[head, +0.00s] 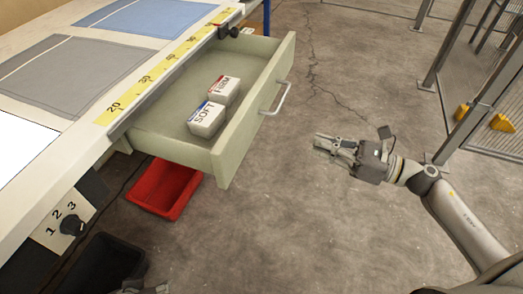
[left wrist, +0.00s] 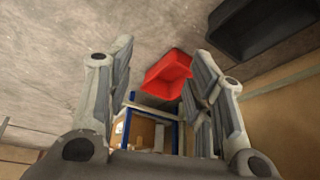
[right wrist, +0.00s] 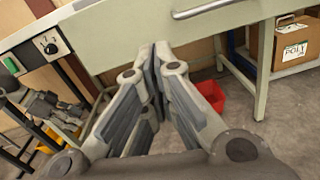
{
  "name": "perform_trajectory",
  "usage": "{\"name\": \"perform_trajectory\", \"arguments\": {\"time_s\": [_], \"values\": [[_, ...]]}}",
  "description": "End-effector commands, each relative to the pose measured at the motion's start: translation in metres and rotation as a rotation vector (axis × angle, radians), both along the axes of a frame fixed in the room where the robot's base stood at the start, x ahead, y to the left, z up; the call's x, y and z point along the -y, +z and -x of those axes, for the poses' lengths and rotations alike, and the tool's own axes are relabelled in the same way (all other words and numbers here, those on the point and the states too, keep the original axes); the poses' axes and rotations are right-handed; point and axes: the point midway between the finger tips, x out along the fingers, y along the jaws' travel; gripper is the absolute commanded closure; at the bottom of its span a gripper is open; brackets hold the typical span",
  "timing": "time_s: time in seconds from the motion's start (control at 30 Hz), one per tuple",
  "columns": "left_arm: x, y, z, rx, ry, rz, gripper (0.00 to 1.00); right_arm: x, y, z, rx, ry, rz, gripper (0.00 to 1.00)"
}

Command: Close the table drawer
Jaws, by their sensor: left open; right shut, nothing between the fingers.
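The table drawer (head: 225,160) is pulled out from under the table in the head view. Two white packs lie in it, one marked SOFT (head: 207,119) and one marked FIRM (head: 224,89). Its metal handle (head: 276,98) is on the front panel; it also shows at the top of the right wrist view (right wrist: 205,10). My right gripper (head: 318,141) is shut and empty, to the right of the drawer front and apart from it. My left gripper (left wrist: 160,85) is open and empty in the left wrist view; only a bit of it shows at the head view's bottom edge.
A red bin (head: 164,187) and a black bin (head: 104,264) stand on the floor below the table. A knob panel (head: 66,222) is on the table's near side. A wire fence with yellow feet (head: 502,123) is at the right. The floor before the drawer is clear.

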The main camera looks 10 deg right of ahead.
Motion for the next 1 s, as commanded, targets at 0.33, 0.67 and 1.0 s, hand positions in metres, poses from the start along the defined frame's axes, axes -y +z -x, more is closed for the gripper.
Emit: {"name": "perform_trajectory", "arguments": {"time_s": [0.33, 0.67, 1.0], "values": [[-0.001, 0.008, 0.005, 0.010, 0.000, 0.001, 0.52, -0.025, 0.003, 0.003, 0.088, 0.065, 0.084, 1.00], [-0.003, 0.007, 0.014, -0.031, 0.004, -0.007, 0.52, -0.067, 0.004, -0.026, 0.087, 0.063, 0.081, 1.00], [-0.007, 0.007, 0.027, -0.089, 0.008, -0.019, 0.52, -0.109, 0.004, -0.055, 0.085, 0.062, 0.079, 1.00]]}}
